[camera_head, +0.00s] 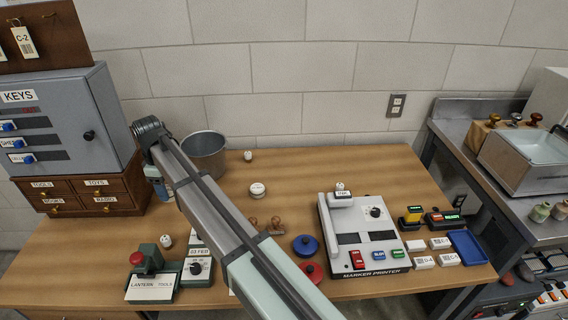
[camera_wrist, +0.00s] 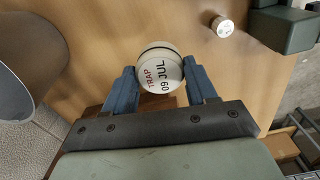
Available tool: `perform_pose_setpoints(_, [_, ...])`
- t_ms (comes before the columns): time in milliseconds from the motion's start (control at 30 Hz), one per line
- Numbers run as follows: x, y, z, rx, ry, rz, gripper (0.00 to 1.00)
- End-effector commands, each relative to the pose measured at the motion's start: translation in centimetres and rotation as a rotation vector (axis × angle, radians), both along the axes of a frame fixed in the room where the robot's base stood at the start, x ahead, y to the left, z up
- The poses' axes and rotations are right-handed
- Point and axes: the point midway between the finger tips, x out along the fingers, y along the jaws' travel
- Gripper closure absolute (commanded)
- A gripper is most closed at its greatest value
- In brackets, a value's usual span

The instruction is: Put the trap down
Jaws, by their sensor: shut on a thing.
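The trap (camera_wrist: 160,70) is a white rounded piece with a dark band, marked "TRAP" and "09 JUL". In the wrist view my gripper (camera_wrist: 161,84) is shut on it, with one blue finger on each side. The wooden table (camera_wrist: 125,20) shows beyond it; I cannot tell the height of the trap above it. In the head view my arm reaches to the left of the table, and its end is mostly hidden behind the arm link. The trap cannot be made out there.
A metal bucket (camera_head: 205,155) stands right of my arm's far end. A drawer chest (camera_head: 88,195) under the key cabinet (camera_head: 75,125) is close on the left. A lantern-tools device (camera_head: 152,285) stands in front. The marker printer (camera_head: 365,235) is to the right. Wood behind the middle is mostly bare.

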Motion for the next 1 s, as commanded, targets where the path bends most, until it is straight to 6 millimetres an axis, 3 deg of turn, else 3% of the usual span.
perform_pose_setpoints(100, [4.1, -2.9, -0.1, 0.000, 0.000, -0.067, 0.73])
perform_pose_setpoints(300, [9.7, -8.1, -0.4, -0.001, 0.000, -0.167, 0.73])
perform_pose_setpoints(767, [18.9, -19.6, -0.6, 0.000, -0.001, -0.358, 0.73])
perform_pose_setpoints(1000, [24.0, -28.1, -0.8, 0.000, -0.001, -0.482, 0.73])
